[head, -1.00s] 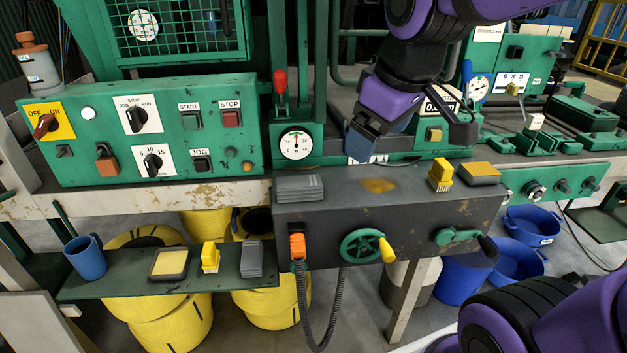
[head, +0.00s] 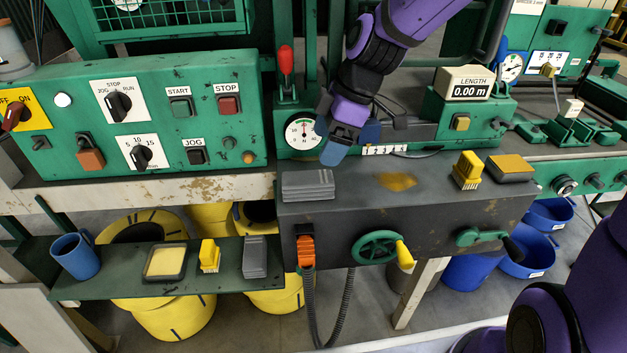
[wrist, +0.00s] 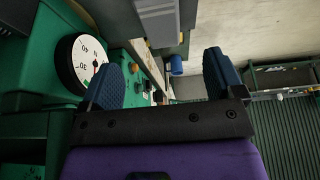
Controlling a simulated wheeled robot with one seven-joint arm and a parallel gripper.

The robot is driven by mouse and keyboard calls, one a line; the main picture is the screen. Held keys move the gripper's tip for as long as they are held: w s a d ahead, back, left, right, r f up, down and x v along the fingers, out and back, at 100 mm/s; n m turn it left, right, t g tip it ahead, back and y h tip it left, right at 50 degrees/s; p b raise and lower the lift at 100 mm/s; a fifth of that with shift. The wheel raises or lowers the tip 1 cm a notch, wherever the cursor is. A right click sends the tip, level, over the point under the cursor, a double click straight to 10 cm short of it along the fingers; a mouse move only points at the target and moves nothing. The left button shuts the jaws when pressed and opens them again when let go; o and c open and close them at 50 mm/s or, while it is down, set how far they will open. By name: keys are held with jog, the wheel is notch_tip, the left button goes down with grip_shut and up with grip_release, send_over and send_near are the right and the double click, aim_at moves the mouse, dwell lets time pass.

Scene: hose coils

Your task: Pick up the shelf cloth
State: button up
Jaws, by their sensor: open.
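The shelf cloth (head: 255,257) is a grey folded stack lying at the right end of the green lower shelf (head: 120,284) in the head view. A similar grey folded cloth (head: 308,185) lies on top of the dark machine box. My gripper (head: 337,148) is open and empty in front of the round gauge, above and to the right of the shelf cloth and well apart from it. In the wrist view, the blue fingers of my gripper (wrist: 163,82) stand wide apart with nothing between them. I cannot clearly make out the shelf cloth in that view.
On the shelf are a yellow brush (head: 209,257), a yellow-topped pad (head: 166,262) and a blue mug (head: 75,257). The dark machine box (head: 340,225) with its green handwheel (head: 376,247) stands right of the shelf. The green control panel (head: 70,110) overhangs behind.

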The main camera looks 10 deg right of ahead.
aim_at(310, 177)
jog(key=shift+x, duration=5.2)
jog(key=shift+s+d, duration=0.15)
jog(key=shift+f, duration=0.1)
jog(key=c, duration=1.1)
